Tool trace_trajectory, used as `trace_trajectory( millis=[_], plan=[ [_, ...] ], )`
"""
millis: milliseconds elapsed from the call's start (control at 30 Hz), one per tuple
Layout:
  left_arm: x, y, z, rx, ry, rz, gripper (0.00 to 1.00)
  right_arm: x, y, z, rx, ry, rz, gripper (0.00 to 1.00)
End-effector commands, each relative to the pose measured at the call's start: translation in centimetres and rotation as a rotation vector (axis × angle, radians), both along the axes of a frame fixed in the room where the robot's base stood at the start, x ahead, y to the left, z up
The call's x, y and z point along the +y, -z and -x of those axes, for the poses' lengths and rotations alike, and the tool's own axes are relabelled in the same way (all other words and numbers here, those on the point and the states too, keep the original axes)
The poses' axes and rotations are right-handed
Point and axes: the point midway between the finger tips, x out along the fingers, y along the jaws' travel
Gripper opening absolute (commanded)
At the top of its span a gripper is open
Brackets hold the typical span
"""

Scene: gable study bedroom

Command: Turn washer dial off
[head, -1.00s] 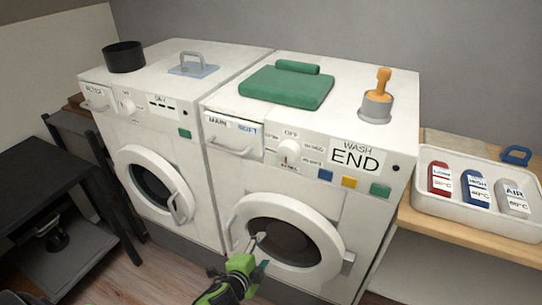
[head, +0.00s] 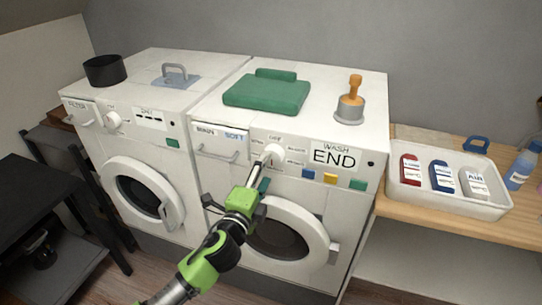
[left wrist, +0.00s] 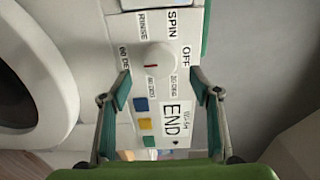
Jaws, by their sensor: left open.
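The washer (head: 209,165) is the right-hand white machine, with a display reading WASH END. Its white round dial (head: 273,152) is on the front panel, below the OFF label. In the left wrist view the dial (left wrist: 160,56) shows a red mark on the side away from OFF. My left gripper (head: 259,178) is open and empty, just in front of and below the dial, partly covering the panel there. In the left wrist view its fingers (left wrist: 160,80) are spread either side of the panel, with the dial between and beyond them. My right gripper is not in view.
A second white machine (head: 150,149) with its own dial stands at left. A white tray (head: 450,203) of bottles is on the wooden shelf. The round door (head: 313,226) protrudes below.

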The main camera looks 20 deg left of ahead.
Motion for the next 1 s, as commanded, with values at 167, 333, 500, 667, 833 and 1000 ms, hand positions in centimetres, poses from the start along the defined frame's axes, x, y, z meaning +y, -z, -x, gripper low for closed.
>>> trace_trajectory(
  millis=[167, 333, 500, 667, 833, 1000],
  plan=[
    [-0.1, -0.2, -3.2, 0.000, -0.002, 0.000, 0.57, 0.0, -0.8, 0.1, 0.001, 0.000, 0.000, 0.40],
    [-0.2, -0.1, -5.1, 0.000, -0.001, 0.002, 0.57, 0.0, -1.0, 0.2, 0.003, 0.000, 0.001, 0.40],
    [-0.2, 0.0, -5.8, 0.000, 0.000, 0.001, 0.57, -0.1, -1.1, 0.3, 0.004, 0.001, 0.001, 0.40],
    [-0.2, 0.0, -5.9, 0.000, 0.000, 0.001, 0.57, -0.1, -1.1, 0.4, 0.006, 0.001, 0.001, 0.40],
    [-0.2, 0.0, -5.9, 0.000, 0.000, 0.001, 0.41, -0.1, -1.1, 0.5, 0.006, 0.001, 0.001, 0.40],
    [-0.2, 0.0, -5.9, 0.001, 0.000, 0.001, 0.18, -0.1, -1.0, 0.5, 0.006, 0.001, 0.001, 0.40]
  ],
)
